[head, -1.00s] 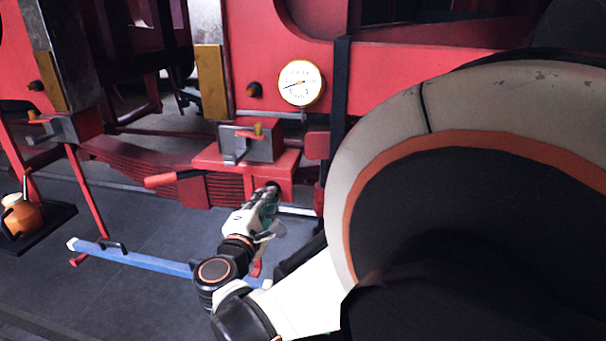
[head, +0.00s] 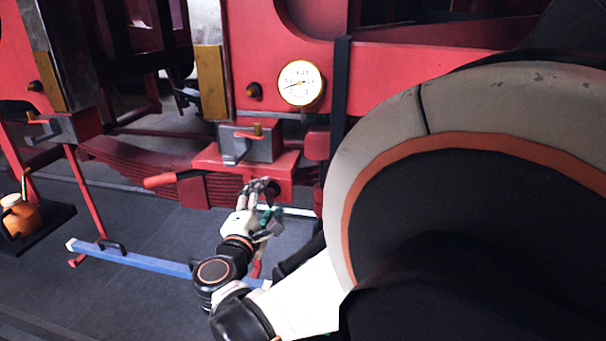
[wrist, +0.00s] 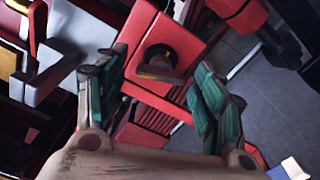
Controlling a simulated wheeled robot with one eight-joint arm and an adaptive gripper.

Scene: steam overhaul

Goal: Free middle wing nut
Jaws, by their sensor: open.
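My gripper (head: 262,184) is open in front of the red block under the grey clamp in the head view. In the wrist view its green-padded fingers (wrist: 155,95) stand apart, one on each side of a dark round fitting (wrist: 160,58) on the red block's face. A brownish bar (wrist: 158,76) crosses that fitting; it may be the wing nut, but I cannot tell for sure. Nothing is visibly held. In the head view the fitting (head: 273,187) is partly hidden behind my fingers.
The grey clamp (head: 262,147) with a brass-coloured handle (head: 257,130) sits on the red block (head: 212,160). A red-handled lever (head: 160,181) sticks out left. A blue beam (head: 140,256) lies low. A gauge (head: 300,83) is above.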

